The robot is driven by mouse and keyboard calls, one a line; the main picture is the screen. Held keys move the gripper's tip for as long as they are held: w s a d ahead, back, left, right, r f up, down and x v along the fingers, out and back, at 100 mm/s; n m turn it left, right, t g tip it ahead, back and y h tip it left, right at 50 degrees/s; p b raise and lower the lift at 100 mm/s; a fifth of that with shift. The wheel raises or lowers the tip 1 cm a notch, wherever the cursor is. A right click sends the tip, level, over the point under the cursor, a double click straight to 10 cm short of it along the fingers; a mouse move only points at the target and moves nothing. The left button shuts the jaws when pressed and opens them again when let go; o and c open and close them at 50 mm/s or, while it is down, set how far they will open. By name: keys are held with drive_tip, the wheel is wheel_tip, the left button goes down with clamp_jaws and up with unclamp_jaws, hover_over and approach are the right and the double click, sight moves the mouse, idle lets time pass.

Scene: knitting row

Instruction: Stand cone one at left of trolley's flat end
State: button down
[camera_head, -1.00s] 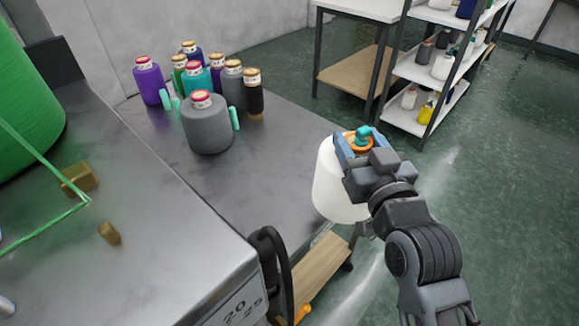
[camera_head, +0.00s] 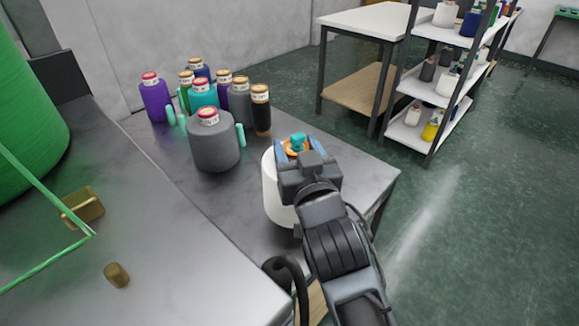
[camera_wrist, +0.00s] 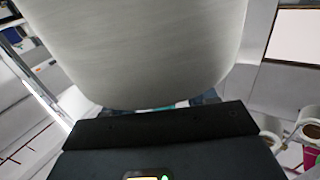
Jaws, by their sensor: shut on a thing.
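My gripper (camera_head: 297,153) is shut on the top of a white cone (camera_head: 278,190) with an orange top and a teal tip. The cone hangs upright in front of the right part of a grey metal top (camera_head: 350,180), which may be the trolley's. Whether its base touches that top is hidden by my arm. In the wrist view the white cone (camera_wrist: 140,45) fills the upper middle, and its lower end is out of frame. No number shows on this cone, so I cannot tell whether it is cone one.
A grey cone (camera_head: 215,145) stands left of the held cone, with purple, teal, black and other cones behind it. A nearer metal surface (camera_head: 150,240) carries brass blocks and a large green cone (camera_head: 30,120). A shelf rack (camera_head: 440,95) stands at right. The top's right corner is bare.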

drive_tip(key=shift+w+a+f, duration=0.25)
drive_tip(key=shift+a+f, duration=0.1)
drive_tip(key=shift+a, duration=0.3)
drive_tip(key=shift+f, duration=2)
drive_tip(key=shift+f+b, duration=0.2)
drive_tip(key=shift+b, duration=0.2)
drive_tip(key=shift+c, duration=1.7)
unclamp_jaws()
